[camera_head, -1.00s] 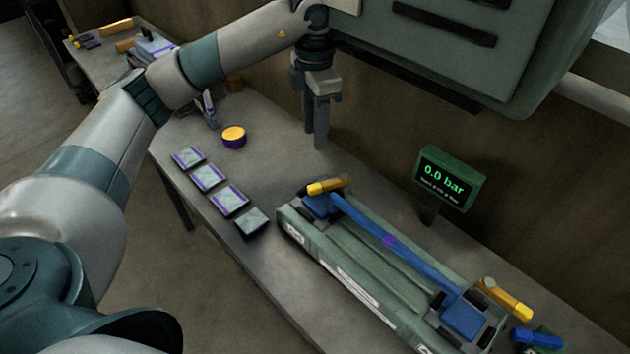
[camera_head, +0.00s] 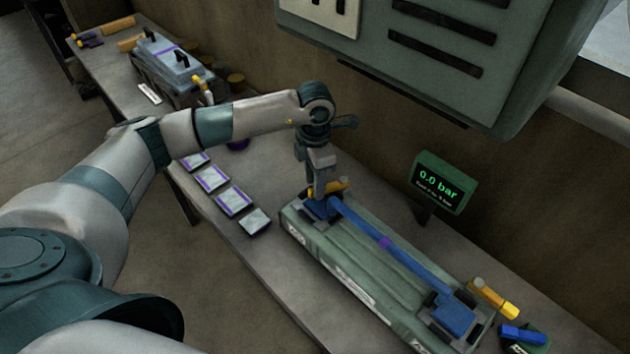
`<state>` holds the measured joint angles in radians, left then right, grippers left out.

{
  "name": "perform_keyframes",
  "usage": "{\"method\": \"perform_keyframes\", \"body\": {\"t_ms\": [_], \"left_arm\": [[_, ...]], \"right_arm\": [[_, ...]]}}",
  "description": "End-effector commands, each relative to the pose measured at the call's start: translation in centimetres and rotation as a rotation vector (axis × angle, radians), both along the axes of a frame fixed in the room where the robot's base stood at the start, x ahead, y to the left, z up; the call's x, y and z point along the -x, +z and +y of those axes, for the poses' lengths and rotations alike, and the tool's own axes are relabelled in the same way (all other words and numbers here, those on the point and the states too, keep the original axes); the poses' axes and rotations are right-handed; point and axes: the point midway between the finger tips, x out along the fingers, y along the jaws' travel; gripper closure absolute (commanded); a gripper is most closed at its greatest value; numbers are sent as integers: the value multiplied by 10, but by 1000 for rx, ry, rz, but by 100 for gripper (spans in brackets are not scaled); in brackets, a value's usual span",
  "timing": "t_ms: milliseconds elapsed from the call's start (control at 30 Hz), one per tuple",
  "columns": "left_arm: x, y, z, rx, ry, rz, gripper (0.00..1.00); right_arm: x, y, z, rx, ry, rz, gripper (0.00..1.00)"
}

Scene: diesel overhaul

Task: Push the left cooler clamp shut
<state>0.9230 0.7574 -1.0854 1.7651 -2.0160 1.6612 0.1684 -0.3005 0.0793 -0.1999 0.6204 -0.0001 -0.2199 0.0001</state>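The cooler is a long grey-green housing (camera_head: 345,262) on the bench, with a blue bar (camera_head: 385,242) along its top. The left cooler clamp has a yellow lever (camera_head: 341,187) at the housing's far left end, beside a blue block. It is partly hidden behind my gripper. My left gripper (camera_head: 321,205) points down at this clamp, its fingers close together with no clear gap and nothing seen between them. Whether it touches the lever I cannot tell. The right clamp's yellow lever (camera_head: 494,298) sticks out past the housing's right side. My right gripper is out of view.
A green display (camera_head: 443,183) reading 0.0 bar stands behind the cooler. Several flat purple-edged plates (camera_head: 233,201) lie left of it. A blue-handled item (camera_head: 523,334) sits at lower right. A grey cabinet (camera_head: 470,60) hangs above the bench. A lidded box (camera_head: 172,62) stands farther back.

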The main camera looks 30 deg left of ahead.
Motion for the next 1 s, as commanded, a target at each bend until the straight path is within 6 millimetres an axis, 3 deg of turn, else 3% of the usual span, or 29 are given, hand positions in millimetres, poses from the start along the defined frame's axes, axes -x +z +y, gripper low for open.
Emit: {"method": "perform_keyframes", "body": {"t_ms": [200, 533, 700, 1000], "left_arm": [[0, -15, 0, 0, -1, 0, 64], [0, -17, 0, 1, -1, -1, 64], [0, -17, 0, 1, -1, -1, 100], [0, -19, 0, 0, 45, -1, 100]], "right_arm": [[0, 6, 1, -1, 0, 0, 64], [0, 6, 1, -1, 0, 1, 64], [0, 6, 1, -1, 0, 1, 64], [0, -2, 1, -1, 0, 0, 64]]}}
